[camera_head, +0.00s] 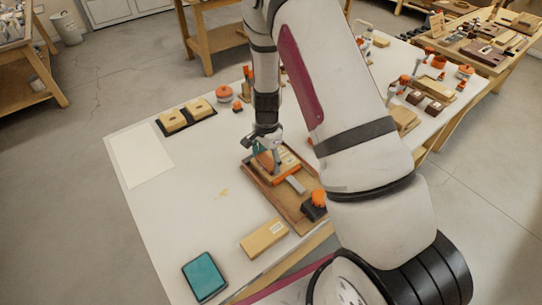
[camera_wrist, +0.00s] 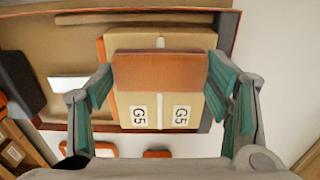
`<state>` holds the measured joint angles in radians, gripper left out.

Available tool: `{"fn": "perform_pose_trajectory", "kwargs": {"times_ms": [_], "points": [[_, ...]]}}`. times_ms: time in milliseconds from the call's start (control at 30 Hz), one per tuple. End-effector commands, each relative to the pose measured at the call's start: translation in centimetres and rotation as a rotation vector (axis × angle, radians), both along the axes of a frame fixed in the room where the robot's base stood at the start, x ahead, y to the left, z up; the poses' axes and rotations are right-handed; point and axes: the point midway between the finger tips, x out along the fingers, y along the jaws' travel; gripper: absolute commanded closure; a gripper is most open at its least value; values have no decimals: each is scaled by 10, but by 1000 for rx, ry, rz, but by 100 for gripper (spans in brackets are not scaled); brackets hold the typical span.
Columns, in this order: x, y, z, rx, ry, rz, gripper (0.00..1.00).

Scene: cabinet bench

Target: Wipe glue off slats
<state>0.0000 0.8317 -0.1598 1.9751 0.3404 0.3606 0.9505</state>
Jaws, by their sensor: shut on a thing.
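My gripper (camera_wrist: 165,85) has its teal fingers shut on an orange-brown block (camera_wrist: 160,72), possibly a sponge. In the wrist view the block covers part of two pale slats lying side by side (camera_wrist: 138,110), each marked G5. Whether it touches them is unclear. The slats lie on an orange base in a wooden tray (camera_wrist: 60,20). In the head view my gripper (camera_head: 266,154) is over the tray (camera_head: 255,176), and the slats (camera_head: 288,162) show beside it. No glue is clearly visible on the slats; the held block hides part of them.
In the tray lie a light grey piece (camera_head: 296,185) and a black item with an orange top (camera_head: 315,205). A yellowish smear (camera_head: 222,193) marks the table. A wooden block (camera_head: 263,238) and tablet (camera_head: 205,275) lie in front. A white sheet (camera_head: 140,155) lies left.

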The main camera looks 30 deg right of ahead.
Motion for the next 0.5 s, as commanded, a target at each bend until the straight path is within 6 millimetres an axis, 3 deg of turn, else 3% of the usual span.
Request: {"fn": "perform_pose_trajectory", "kwargs": {"times_ms": [500], "points": [[-5,21,1,1,3,2,51]]}}
